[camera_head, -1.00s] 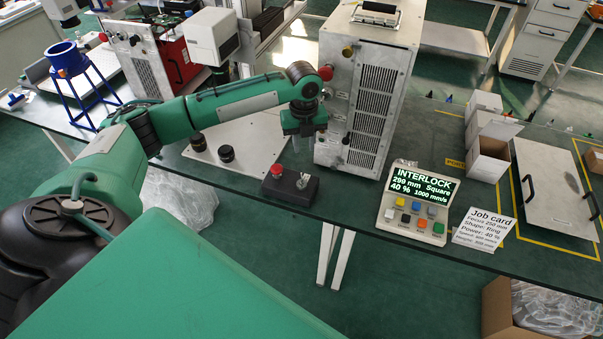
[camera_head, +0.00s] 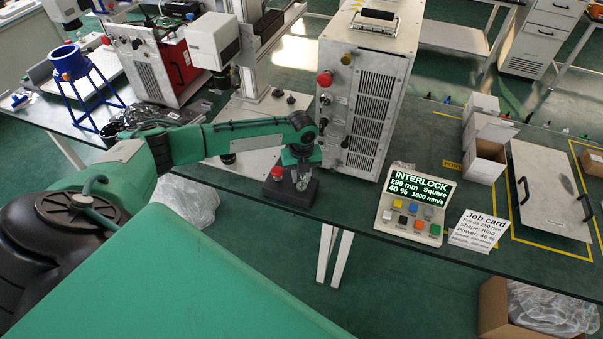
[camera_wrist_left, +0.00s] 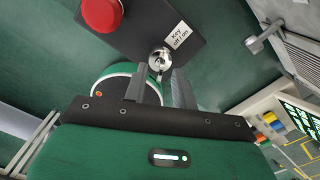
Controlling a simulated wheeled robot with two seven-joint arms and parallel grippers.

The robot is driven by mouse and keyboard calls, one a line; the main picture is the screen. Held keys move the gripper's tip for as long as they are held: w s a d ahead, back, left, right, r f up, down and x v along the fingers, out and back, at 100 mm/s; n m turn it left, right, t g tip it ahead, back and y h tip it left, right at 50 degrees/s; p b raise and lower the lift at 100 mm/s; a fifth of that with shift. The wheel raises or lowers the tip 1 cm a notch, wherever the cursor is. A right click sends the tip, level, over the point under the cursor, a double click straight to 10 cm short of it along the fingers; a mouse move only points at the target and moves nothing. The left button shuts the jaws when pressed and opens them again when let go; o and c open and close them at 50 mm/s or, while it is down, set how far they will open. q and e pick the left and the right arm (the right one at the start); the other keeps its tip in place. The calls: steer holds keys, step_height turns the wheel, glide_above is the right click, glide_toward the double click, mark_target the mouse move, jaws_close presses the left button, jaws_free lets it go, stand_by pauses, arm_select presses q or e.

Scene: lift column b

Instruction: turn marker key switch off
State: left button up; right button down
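A dark control box (camera_head: 282,193) stands near the table's front edge, with a red button (camera_head: 277,172) on its left part. In the left wrist view the silver key switch (camera_wrist_left: 160,58) sits beside a white label (camera_wrist_left: 177,36) reading "Key off/on". My left gripper (camera_head: 302,179) is down at the right part of this box and partly hides the key in the head view. In the left wrist view its two fingers (camera_wrist_left: 158,80) are apart, one on each side of the key's near end. I cannot tell whether they touch it. My right gripper is not in view.
The marker cabinet (camera_head: 368,100) with knobs stands just behind the box. A control panel (camera_head: 413,205) reading "INTERLOCK" and a job card (camera_head: 477,230) are to the right. A metal plate with handles (camera_head: 548,190) lies farther right. Bare table lies between box and panel.

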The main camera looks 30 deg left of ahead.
arm_select(q)
steer(key=shift+f, duration=0.25)
jaws_close()
